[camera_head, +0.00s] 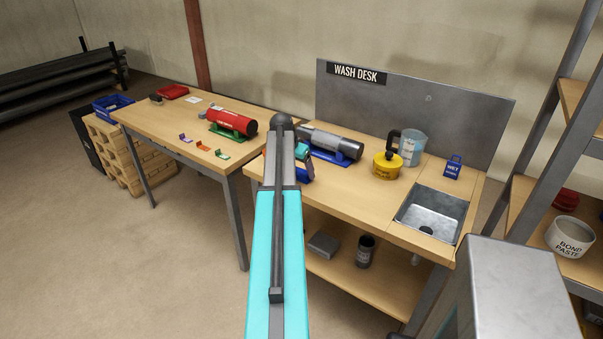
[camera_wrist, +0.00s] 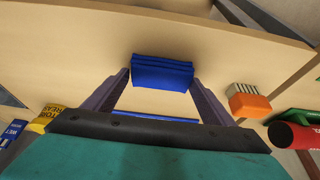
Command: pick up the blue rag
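The blue rag (camera_wrist: 162,72) lies folded on the wooden desk top near its edge in the wrist view. My gripper (camera_wrist: 160,78) is open, with its two dark fingers spread wide to the left and right of the rag. The fingertips are close to the rag's sides; I cannot tell whether they touch it or how high they are. A blue strip (camera_wrist: 155,118) also shows between the finger bases, and I cannot tell what it is. In the head view my arm hides most of the gripper, and a dark blue patch (camera_head: 305,174) shows beside it.
An orange brush (camera_wrist: 249,103) lies right of the fingers in the wrist view. A grey pipe (camera_head: 332,141) on a blue stand, a yellow container (camera_head: 386,165), a clear jug (camera_head: 411,147) and a sink (camera_head: 429,215) are on the wash desk. A red pipe (camera_head: 231,121) is on the left table.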

